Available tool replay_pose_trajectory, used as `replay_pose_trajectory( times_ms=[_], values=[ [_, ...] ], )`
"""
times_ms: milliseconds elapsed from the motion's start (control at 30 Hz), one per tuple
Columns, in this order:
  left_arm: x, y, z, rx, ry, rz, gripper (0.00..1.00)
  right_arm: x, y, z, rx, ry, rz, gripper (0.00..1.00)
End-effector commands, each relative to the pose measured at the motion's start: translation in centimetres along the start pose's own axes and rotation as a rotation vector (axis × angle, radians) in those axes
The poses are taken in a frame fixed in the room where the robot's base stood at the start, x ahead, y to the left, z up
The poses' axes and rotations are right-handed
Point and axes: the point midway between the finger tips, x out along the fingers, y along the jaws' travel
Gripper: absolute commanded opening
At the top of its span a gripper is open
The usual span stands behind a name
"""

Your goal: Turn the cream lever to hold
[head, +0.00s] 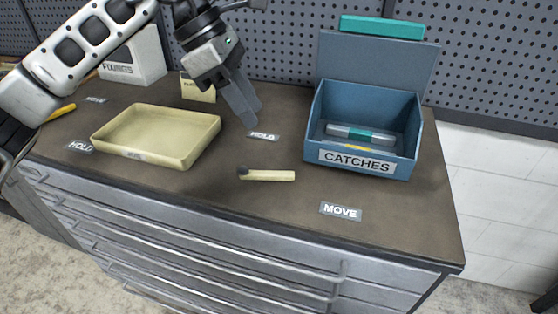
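The cream lever (270,175) lies on the brown bench top, with a dark end at its left and its cream arm pointing right. A HOLD label (263,136) is behind it, and a MOVE label (341,212) is in front of it to the right. The lever points at neither label. My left gripper (253,115) hangs with its grey fingers pointing down, just behind the HOLD label and apart from the lever. Its fingers overlap in this view, so their gap is unclear. I see nothing between them. My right gripper is not in view.
A blue box (363,161) labelled CATCHES, with its lid raised, stands right of the lever. A shallow cream tray (181,160) is at the left, with another HOLD label (80,146) beside it. A white FIXINGS box (135,60) and a pegboard stand behind. The bench around the lever is clear.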

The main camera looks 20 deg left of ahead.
Motion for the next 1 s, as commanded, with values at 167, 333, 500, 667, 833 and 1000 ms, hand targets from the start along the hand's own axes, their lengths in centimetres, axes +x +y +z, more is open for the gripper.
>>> replay_pose_trajectory(
  times_ms=[167,333,500,667,833,1000],
  values=[
    [-1.4,0.9,-1.6,0.006,0.088,0.064,0.36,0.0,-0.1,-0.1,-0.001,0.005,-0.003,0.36],
    [0.9,0.9,-1.8,0.007,0.092,0.06,0.36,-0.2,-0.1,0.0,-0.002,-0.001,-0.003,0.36],
    [4.5,1.1,-2.0,0.007,0.089,0.058,0.36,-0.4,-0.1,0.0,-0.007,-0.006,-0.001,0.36],
    [8.0,1.3,-2.3,0.007,0.089,0.057,0.36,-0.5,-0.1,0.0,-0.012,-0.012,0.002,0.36],
    [11.2,1.5,-2.5,0.006,0.087,0.058,0.36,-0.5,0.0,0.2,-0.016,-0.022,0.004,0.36],
    [13.2,1.7,-2.7,0.007,0.086,0.06,0.36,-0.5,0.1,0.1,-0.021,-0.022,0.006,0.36]
  ],
)
